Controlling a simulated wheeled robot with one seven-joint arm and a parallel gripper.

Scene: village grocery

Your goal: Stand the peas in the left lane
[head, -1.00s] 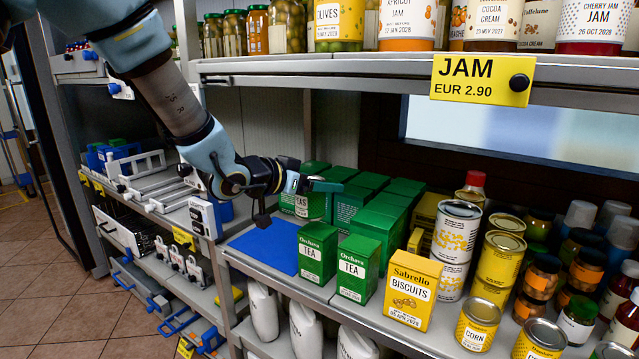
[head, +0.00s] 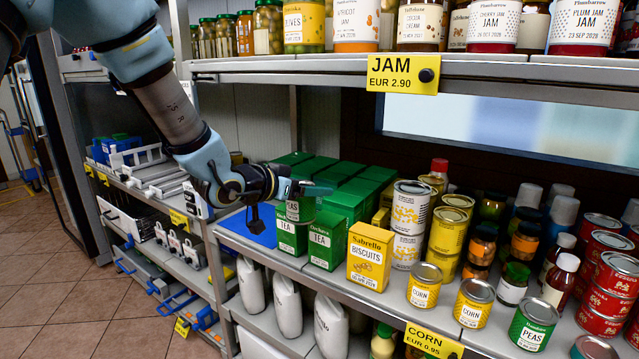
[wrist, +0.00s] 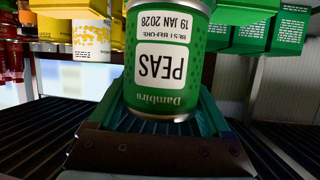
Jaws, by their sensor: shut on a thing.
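My gripper (head: 298,188) is shut on a green peas can (head: 299,209) with a white label. It holds the can over the tea boxes on the middle shelf, partly in front of the rear boxes. In the wrist view the peas can (wrist: 165,65) sits between the fingers, its lettering upside down in the picture. Another peas can (head: 533,324) stands at the front of the shelf at the right, beside a yellow corn can (head: 473,303). Lane borders cannot be made out.
Green tea boxes (head: 326,245) and a yellow biscuits box (head: 369,257) stand along the front. A bare blue mat (head: 245,228) lies to their left. The upper shelf with its JAM tag (head: 403,73) hangs above. Jars and red cans (head: 606,286) crowd the right.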

